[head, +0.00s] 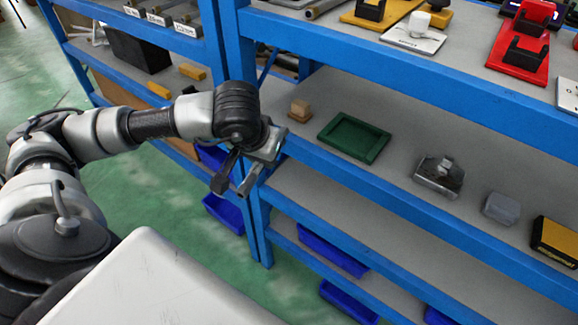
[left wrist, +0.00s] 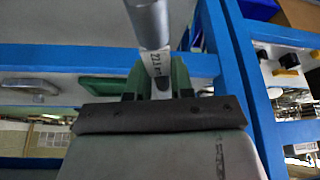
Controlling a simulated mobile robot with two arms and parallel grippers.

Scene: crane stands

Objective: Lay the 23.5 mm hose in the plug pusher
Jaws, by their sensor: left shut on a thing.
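My left gripper (head: 232,186) is in front of the blue rack's upright, at about the height of the middle shelf, pointing down. In the left wrist view my left gripper (left wrist: 158,80) is shut on a grey hose (left wrist: 149,22). A white label (left wrist: 158,62) with a blurred size marking is on the hose between the fingers. The hose is hard to make out in the head view. A yellow stand with a black cradle (head: 371,10) and a red stand with black cradles (head: 524,50) are on the upper shelf. I cannot tell which fixture is the plug pusher. My right gripper is not in view.
The middle shelf holds a green tray (head: 353,138), a small wooden block (head: 300,109), a metal piece (head: 438,175), a grey block (head: 501,208) and a yellow-black box (head: 556,240). A white plate (head: 413,38) lies on the upper shelf. Blue beams (head: 430,78) edge the shelves.

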